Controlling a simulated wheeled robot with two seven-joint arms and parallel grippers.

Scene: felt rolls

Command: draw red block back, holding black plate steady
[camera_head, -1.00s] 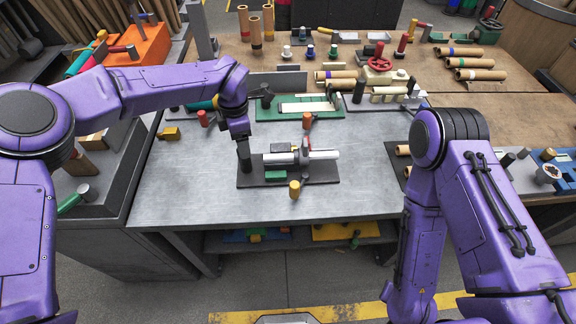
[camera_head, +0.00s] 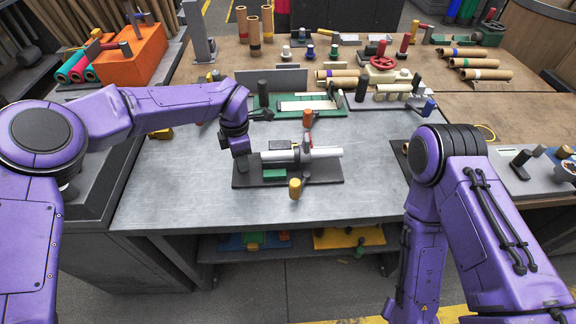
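The black plate (camera_head: 320,177) lies flat on the grey metal worktop. On it are a pale horizontal roll (camera_head: 325,153), a green block (camera_head: 274,175) and an upright orange-capped post (camera_head: 308,118). A small red piece (camera_head: 308,139) stands by the roll, below the orange cap; I cannot tell if it is the red block. A yellow knob (camera_head: 295,188) is at the plate's front edge. My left gripper (camera_head: 243,165) points down at the plate's left end. Its finger gap is too small to see, and so is whether it touches. My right arm bends downward at right; its gripper is out of view.
An orange box (camera_head: 130,58) stands at far left. Cardboard rolls (camera_head: 478,62) lie at back right. The worktop in front and left of the plate is bare.

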